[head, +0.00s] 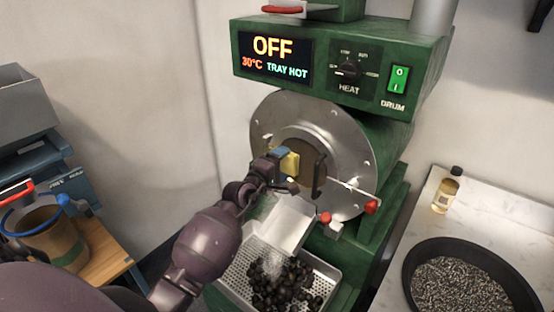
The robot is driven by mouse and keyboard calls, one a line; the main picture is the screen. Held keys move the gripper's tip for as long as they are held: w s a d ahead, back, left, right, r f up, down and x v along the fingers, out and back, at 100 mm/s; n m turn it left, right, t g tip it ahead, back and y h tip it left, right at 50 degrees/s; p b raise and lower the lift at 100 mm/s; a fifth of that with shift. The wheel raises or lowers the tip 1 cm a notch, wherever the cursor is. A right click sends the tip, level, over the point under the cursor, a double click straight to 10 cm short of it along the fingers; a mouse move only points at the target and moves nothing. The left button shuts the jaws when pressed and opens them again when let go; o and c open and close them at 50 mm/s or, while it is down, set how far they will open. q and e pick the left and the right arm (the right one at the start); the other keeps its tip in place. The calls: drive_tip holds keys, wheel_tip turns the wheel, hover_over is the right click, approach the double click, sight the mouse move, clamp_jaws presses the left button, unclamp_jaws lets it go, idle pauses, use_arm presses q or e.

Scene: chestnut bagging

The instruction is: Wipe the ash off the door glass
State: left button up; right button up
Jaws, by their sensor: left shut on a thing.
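The roaster's round steel door (346,130) faces me, with a brownish round glass (305,147) at its middle. My left gripper (276,166) is shut on a small yellow block (291,162), which looks like a sponge. A blue part shows beside the yellow. The block is in front of the glass and overlaps it in the head view; I cannot tell whether it touches. Gripper and block hide part of the glass, and I cannot make out ash on the rest. My right gripper is not in view.
A dark handle (319,177) stands beside the glass. Below, a perforated tray (234,285) holds dark chestnuts; the panel (279,60) reads OFF, 30°C, TRAY HOT. A bottle (445,194) and a black pan (414,262) are on the right counter. A blue-rimmed container (62,242) stands left.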

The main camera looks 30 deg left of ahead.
sight(294, 169)
use_arm(q)
drive_tip(key=shift+s+d+r+p, duration=0.1)
drive_tip(key=shift+d+p, duration=0.25)
drive_tip(key=shift+d, duration=0.6)
drive_tip(key=shift+d+p, duration=1.15)
drive_tip(key=shift+d, duration=0.4)
drive_tip(key=shift+a, duration=0.45)
drive_tip(key=shift+a+b, duration=0.55)
drive_tip(key=shift+a, duration=0.95)
drive_tip(key=a, duration=0.1)
drive_tip(key=a+b, duration=0.1)
drive_tip(key=a, duration=0.1)
drive_tip(key=shift+w+b, duration=0.25)
drive_tip(key=shift+b, duration=0.05)
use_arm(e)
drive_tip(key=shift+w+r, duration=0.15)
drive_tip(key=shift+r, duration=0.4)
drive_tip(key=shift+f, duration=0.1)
